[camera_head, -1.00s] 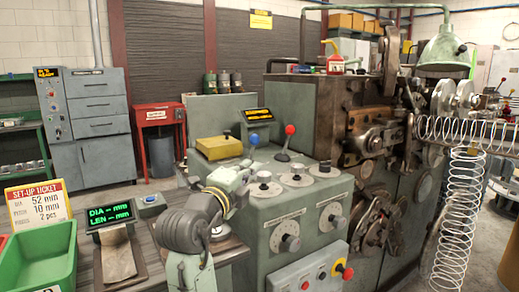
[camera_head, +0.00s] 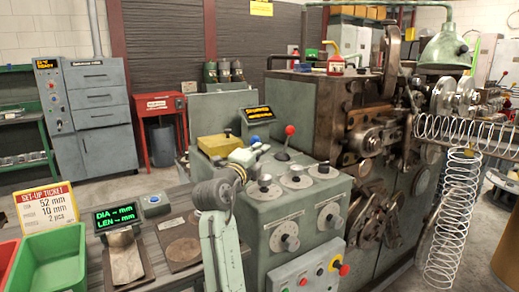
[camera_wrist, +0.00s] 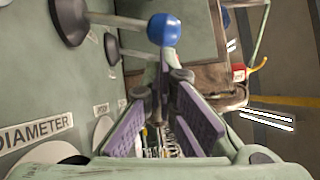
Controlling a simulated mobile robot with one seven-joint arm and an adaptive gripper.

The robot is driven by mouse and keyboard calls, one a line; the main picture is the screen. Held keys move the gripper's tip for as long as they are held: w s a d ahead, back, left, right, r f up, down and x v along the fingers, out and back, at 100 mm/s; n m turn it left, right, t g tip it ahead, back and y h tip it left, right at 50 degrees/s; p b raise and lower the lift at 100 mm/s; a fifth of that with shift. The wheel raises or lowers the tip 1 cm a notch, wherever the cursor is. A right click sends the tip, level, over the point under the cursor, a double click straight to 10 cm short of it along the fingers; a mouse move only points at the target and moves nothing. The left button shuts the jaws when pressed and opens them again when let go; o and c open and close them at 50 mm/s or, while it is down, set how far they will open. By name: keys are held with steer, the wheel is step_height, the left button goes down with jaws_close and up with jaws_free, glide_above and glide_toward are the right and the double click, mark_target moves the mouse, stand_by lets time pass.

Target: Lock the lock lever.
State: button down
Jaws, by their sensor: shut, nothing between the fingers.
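A lever with a blue ball knob (camera_head: 252,139) stands on top of the green control cabinet (camera_head: 300,205). A lever with a red ball knob (camera_head: 290,130) stands to its right. I cannot tell from the labels which one is the lock lever.
Several dials (camera_head: 297,181) lie on the cabinet top near the levers. A yellow box (camera_head: 220,145) and a small display (camera_head: 257,114) stand behind them. The spring coiling machine (camera_head: 365,130) is at the right. A "DIAMETER" label (camera_wrist: 38,132) shows in the wrist view.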

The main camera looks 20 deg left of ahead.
mark_target(253, 138)
steer(key=shift+w+a+r+b, duration=0.2)
steer(key=shift+a+r+b, duration=0.15)
steer(key=shift+b, duration=0.3)
steer(key=shift+w+a+r+b, duration=0.4)
steer(key=shift+w+a+r, duration=0.05)
steer(key=shift+a+r, duration=0.15)
steer(key=shift+w+a+r+n+g, duration=0.25)
steer(key=shift+a+r+n+g, duration=0.1)
steer(key=shift+n, duration=0.15)
steer(key=shift+w+a+r, duration=0.1)
steer(key=shift+w+a, duration=0.1)
steer(key=shift+w+a+r+n+g+p, duration=0.25)
steer(key=shift+w+a+n+p, duration=0.15)
steer(key=shift+w+a, duration=0.3)
steer(key=shift+w+a+r+n+g+p, duration=0.2)
steer(key=shift+w+a+n, duration=0.25)
steer(key=shift+a, duration=0.3)
